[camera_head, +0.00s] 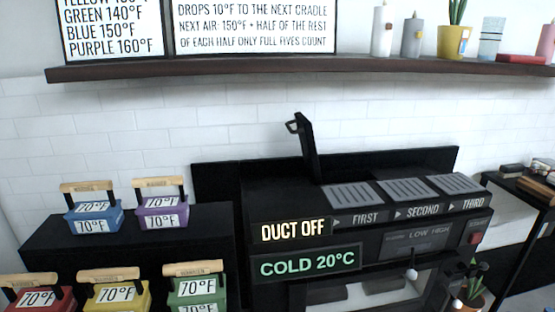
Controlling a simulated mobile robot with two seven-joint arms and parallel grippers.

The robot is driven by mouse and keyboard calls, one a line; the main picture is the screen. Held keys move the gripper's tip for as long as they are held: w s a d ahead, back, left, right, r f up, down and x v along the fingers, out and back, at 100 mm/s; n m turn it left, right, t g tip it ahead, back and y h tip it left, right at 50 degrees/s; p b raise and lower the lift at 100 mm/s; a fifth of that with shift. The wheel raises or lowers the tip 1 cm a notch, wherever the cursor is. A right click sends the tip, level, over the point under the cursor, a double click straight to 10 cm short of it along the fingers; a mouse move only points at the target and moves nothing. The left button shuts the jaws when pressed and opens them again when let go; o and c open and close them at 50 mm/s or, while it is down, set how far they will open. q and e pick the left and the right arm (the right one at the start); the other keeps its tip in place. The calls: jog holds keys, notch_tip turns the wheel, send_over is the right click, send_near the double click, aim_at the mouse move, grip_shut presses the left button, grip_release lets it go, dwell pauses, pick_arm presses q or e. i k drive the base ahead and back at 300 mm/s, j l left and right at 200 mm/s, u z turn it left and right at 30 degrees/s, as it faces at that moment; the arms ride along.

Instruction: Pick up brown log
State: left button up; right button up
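No log shows clearly. A brown, wood-coloured piece (537,188) lies at the right edge on a dark stand, partly cut off by the frame. It is too small to tell whether it is the brown log. Neither of my grippers is in view.
A black machine (380,215) with three grated slots and a raised lever (307,147) fills the middle. Several coloured blocks with wooden handles, such as the purple one (161,211), stand at left. A dark stand (515,187) is at right. A wall shelf (300,68) runs above.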

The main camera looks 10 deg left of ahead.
aim_at(545, 195)
jog(key=z, duration=1.4)
